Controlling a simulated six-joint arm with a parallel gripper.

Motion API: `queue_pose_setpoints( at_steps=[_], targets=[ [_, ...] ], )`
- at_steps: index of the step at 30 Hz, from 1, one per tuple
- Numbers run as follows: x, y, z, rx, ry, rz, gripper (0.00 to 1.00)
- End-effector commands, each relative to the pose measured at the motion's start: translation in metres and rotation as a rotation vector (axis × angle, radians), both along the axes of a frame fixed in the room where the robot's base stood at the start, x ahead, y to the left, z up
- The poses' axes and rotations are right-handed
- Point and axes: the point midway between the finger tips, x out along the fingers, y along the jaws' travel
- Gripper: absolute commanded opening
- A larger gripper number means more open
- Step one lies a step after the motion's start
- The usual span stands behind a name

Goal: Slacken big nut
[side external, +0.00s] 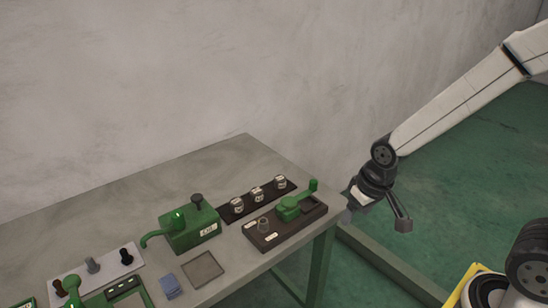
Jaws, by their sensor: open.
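I cannot tell for sure which part is the big nut; labels are too small to read. A grey round piece (263,224) stands on a dark board (285,236) at the table's right end, beside a green lever fixture (291,206). A green machine (188,230) with a dark knob on top and a curved handle stands left of it. My gripper (375,218) is open and empty, its fingers spread. In the picture it is right of the dark board, past the table's right edge, touching nothing that I can see.
A dark strip (250,206) with three pale round pieces lies behind the board. A square plate (203,271) and a blue block (168,286) lie in front. A white panel with knobs (93,273) is at left. The table's back (190,172) is clear.

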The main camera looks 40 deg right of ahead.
Motion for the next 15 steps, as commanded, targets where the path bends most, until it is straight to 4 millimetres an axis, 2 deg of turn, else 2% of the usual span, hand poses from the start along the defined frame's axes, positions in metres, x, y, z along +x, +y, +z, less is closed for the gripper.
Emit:
queue_pose_setpoints(
  at_steps=[15],
  targets=[
    [0.103,0.035,-0.005,0.108,0.094,-0.597,0.74]
  ],
)
